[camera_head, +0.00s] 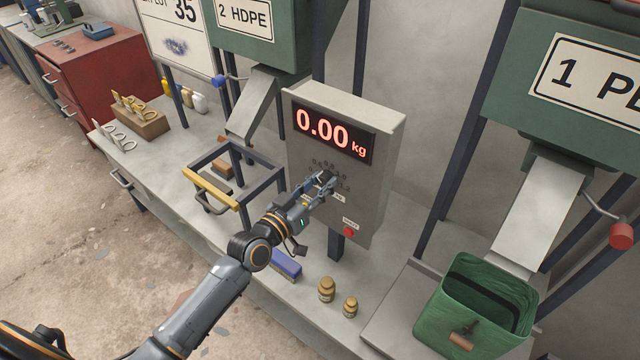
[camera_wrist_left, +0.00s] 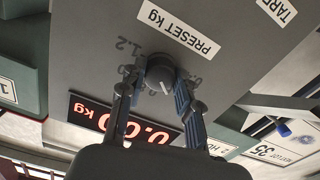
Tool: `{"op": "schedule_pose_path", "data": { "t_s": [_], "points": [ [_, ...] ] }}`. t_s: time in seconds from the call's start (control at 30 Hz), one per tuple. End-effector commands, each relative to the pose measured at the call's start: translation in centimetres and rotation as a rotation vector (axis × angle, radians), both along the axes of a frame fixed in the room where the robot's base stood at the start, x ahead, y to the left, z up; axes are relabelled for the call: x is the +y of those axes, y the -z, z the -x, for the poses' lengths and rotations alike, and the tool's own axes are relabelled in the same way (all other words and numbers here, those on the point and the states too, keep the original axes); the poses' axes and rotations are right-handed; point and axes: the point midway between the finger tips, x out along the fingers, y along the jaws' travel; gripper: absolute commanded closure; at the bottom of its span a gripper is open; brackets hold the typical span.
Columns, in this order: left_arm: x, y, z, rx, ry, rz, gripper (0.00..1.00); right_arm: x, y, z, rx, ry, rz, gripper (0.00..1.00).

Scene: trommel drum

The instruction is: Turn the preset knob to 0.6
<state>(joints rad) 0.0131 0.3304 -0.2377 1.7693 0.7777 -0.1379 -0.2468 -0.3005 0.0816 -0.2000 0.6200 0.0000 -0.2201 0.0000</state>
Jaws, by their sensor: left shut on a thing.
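The grey control box (camera_head: 310,105) stands on the bench with a red display (camera_head: 330,134) reading 0.00 kg. The dark preset knob (camera_wrist_left: 160,72) sits on its front, above the PRESET kg label (camera_wrist_left: 178,34), which appears upside down in the left wrist view. A 1.2 mark shows near the knob; the other scale marks are partly hidden by the fingers. A light pointer line shows on the knob, but I cannot tell which value it meets. My left gripper (camera_head: 324,184) is shut on the knob, one finger on each side. My right gripper is out of view.
A red button (camera_head: 348,231) is low on the box. A dark frame with a yellow bar (camera_head: 210,188) stands left of my gripper. A green bin (camera_head: 447,305) is at the right.

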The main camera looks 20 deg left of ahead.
Motion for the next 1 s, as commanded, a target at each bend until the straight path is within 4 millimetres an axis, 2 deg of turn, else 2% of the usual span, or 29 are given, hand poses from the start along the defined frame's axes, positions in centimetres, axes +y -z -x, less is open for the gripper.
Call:
{"op": "schedule_pose_path", "data": {
  "t_s": [0.1, 0.13, 0.23, 0.5, 0.63, 0.77, 1.0],
  "points": [
    [0.0, 0.0, 0.0, 0.001, 0.000, -0.001, 0.99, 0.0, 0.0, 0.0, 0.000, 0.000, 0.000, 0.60],
    [0.0, 0.0, 0.0, 0.001, 0.000, -0.001, 0.63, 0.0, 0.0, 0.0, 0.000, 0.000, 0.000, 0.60],
    [0.0, 0.0, 0.0, 0.001, 0.000, -0.001, 0.44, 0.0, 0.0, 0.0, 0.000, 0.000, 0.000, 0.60],
    [0.0, 0.0, 0.0, -0.001, 0.000, -0.002, 0.44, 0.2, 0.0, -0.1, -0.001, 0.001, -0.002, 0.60],
    [0.3, 0.1, 0.7, 0.000, 0.000, -0.002, 0.44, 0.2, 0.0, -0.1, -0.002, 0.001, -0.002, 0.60],
    [1.0, 0.2, 2.6, 0.003, 0.000, -0.005, 0.44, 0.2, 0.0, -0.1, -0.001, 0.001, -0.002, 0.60],
    [2.7, 0.2, 7.4, 0.003, 0.000, -0.006, 0.44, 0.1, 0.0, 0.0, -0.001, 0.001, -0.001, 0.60]
  ]
}}
